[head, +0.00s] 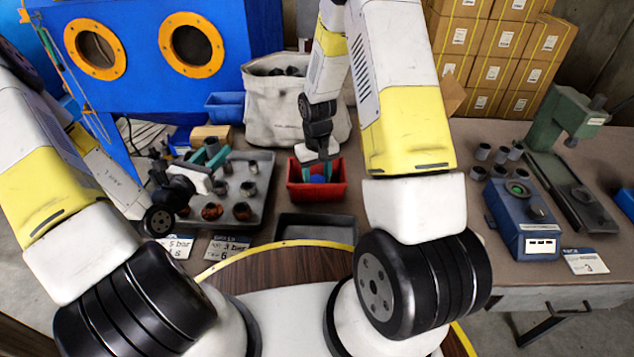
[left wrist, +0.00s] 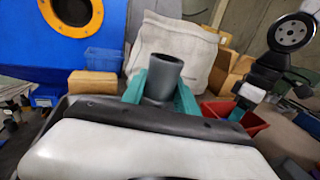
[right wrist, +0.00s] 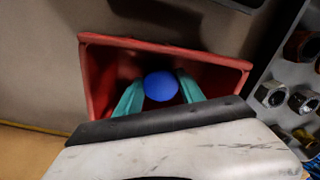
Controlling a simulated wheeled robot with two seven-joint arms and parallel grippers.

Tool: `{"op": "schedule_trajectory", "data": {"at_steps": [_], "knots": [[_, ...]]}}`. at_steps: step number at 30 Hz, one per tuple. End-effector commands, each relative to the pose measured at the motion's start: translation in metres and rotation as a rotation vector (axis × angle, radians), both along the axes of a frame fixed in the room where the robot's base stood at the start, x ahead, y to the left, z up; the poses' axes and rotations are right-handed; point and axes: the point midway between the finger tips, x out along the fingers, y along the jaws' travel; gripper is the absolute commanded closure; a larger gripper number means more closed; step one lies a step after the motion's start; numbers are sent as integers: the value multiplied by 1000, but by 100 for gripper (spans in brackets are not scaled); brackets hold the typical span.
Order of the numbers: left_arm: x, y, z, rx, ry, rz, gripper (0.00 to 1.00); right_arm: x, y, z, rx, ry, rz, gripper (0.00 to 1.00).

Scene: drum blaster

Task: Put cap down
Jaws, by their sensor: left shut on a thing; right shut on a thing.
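A round blue cap (right wrist: 160,86) sits between the teal fingertips of my right gripper (right wrist: 161,95), inside the outline of a red bin (right wrist: 105,62). In the head view the right gripper (head: 318,171) points down into the red bin (head: 299,197), with a bit of the blue cap (head: 317,179) showing. Whether the cap touches the bin's floor is hidden. My left gripper (head: 205,152) is shut on a grey hollow cylinder (left wrist: 164,72) held upright between its teal fingers, above the grey parts tray.
The grey tray (head: 262,186) holds several cylinders, some rusty. An empty dark tray (head: 315,228) lies in front of the red bin. A white sack (head: 285,110) and blue bin (head: 226,106) stand behind. A blue device (head: 523,222) and green press (head: 562,125) stand at right.

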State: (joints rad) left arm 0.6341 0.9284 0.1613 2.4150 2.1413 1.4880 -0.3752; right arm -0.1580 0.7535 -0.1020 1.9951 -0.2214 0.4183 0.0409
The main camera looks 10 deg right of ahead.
Motion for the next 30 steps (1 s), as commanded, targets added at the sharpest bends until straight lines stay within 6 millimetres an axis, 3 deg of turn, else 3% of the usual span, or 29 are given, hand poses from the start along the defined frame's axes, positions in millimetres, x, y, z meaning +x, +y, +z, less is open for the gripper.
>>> {"op": "schedule_trajectory", "data": {"at_steps": [3,13,14,16,26,30], "knots": [[0,0,0,0,-1,0,100,0,0,-13,0,1,0,98],[0,0,0,0,-1,0,100,0,0,-16,0,1,-1,98],[0,0,0,0,-1,0,100,0,0,-15,0,0,-1,48],[0,0,0,0,-1,0,100,0,0,-15,0,0,-1,35],[0,0,0,0,-1,0,100,0,0,-14,0,-1,-1,32],[0,0,0,0,-1,0,100,1,0,-2,1,-4,-1,32]]}}
